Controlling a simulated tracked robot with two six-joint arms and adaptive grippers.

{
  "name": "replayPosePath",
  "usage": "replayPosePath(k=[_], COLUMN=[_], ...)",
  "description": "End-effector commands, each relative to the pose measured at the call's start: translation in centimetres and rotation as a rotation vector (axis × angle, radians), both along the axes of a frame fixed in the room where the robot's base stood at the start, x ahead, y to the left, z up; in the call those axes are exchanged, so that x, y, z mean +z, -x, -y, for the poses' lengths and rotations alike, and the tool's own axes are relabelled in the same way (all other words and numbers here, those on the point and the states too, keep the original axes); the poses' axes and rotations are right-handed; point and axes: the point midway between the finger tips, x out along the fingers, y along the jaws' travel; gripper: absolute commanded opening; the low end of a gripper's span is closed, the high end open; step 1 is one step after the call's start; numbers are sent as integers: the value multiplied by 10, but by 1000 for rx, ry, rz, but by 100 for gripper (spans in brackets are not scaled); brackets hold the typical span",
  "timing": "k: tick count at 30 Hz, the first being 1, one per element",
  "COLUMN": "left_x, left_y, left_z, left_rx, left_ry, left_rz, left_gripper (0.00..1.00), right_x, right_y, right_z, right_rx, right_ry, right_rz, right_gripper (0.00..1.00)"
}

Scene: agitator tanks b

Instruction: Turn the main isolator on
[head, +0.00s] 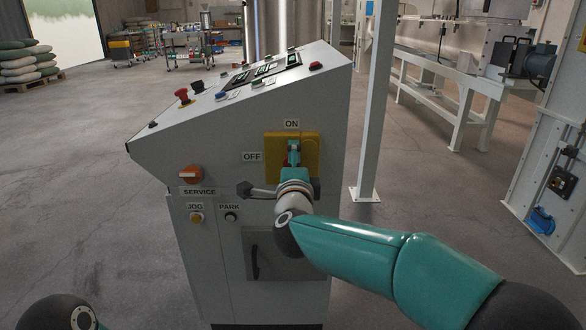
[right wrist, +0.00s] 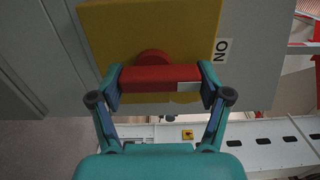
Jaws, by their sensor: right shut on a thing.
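The main isolator is a yellow plate (head: 312,152) on the side of a grey control cabinet, with an ON label above and an OFF label to its left. Its red handle (right wrist: 160,78) shows in the right wrist view, lying lengthwise between my fingers, with the pale-marked end towards the ON label (right wrist: 221,50). My right gripper (right wrist: 160,86) is shut on the handle, a finger at each end. In the head view my right gripper (head: 292,165) covers most of the handle. My left gripper is out of view.
A grey post (head: 377,110) stands close behind at right. Open floor lies to the left.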

Motion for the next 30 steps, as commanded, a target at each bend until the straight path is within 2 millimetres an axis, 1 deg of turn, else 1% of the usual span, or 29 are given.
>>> replayPosePath(k=[1, 11, 12, 14, 15, 26, 30], left_x=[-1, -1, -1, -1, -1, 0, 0], left_y=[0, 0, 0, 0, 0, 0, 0], left_z=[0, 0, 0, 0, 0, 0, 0], left_rx=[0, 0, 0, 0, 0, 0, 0], left_ry=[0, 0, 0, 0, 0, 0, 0], left_rz=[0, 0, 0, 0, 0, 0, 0], left_gripper=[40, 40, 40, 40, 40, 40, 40], right_x=[-5, -6, -6, -6, -5, -2, -2], right_y=[-1, -1, -1, -1, -1, 0, 8], right_z=[3, 4, 4, 3, 3, 1, 1], right_rx=[-8, -9, -9, -8, -7, -3, -2], right_ry=[-8, -10, -10, -9, -8, -6, -6], right_rz=[-10, -11, -11, -11, -10, -4, -5], right_gripper=[42, 42, 83, 93, 100, 100, 100])
